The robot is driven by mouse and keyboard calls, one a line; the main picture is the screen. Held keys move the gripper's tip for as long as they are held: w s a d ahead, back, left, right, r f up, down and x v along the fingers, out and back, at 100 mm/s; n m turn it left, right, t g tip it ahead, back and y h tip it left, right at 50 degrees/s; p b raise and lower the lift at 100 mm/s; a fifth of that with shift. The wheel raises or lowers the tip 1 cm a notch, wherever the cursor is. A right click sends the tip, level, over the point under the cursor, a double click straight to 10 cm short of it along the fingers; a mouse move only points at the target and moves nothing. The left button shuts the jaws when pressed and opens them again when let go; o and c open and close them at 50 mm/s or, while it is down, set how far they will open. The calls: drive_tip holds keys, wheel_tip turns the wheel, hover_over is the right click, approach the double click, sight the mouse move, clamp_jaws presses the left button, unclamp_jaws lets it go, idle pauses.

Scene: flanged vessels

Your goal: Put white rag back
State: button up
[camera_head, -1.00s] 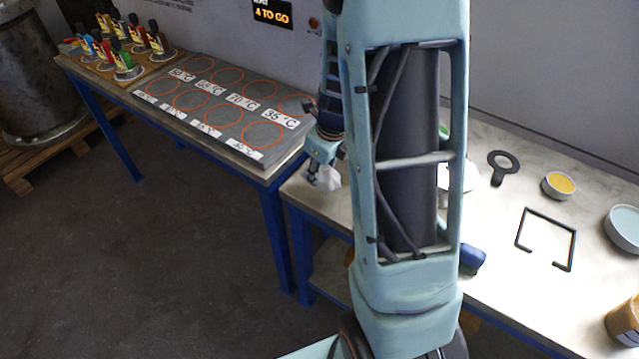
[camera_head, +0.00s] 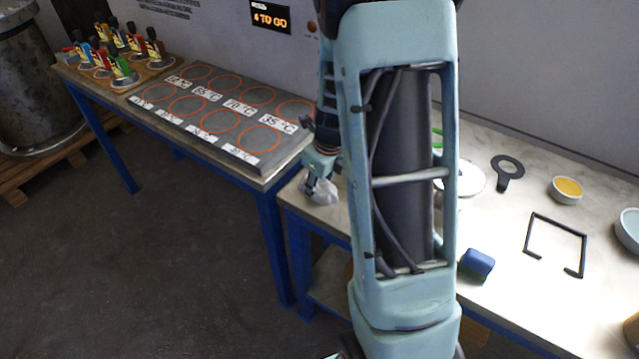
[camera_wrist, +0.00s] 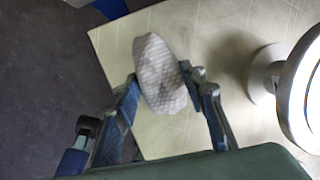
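The white rag (camera_wrist: 160,75) is a crumpled, textured cloth between the fingertips of my gripper (camera_wrist: 163,82) in the wrist view. Both fingers touch its sides. In the head view the rag (camera_head: 321,191) shows below my gripper (camera_head: 318,172), at the left end of the pale worktable (camera_head: 510,225). I cannot tell whether the rag's underside touches the tabletop. My arm hides part of the table behind it.
A round white-topped object (camera_head: 468,179) stands right of my arm, and a blue block (camera_head: 477,264) lies near the front edge. A black ring tool (camera_head: 507,168), yellow-filled dish (camera_head: 567,188) and black frame (camera_head: 556,244) lie further right. A grey board with orange circles (camera_head: 225,112) is left.

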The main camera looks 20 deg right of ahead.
drive_tip(key=o, duration=0.5)
drive_tip(key=shift+c, duration=0.2)
drive_tip(key=shift+r+p, duration=0.3)
drive_tip(key=shift+r, duration=0.3)
drive_tip(key=p+v, duration=0.2)
drive_tip(key=v, duration=0.9)
drive_tip(key=shift+s, duration=0.2)
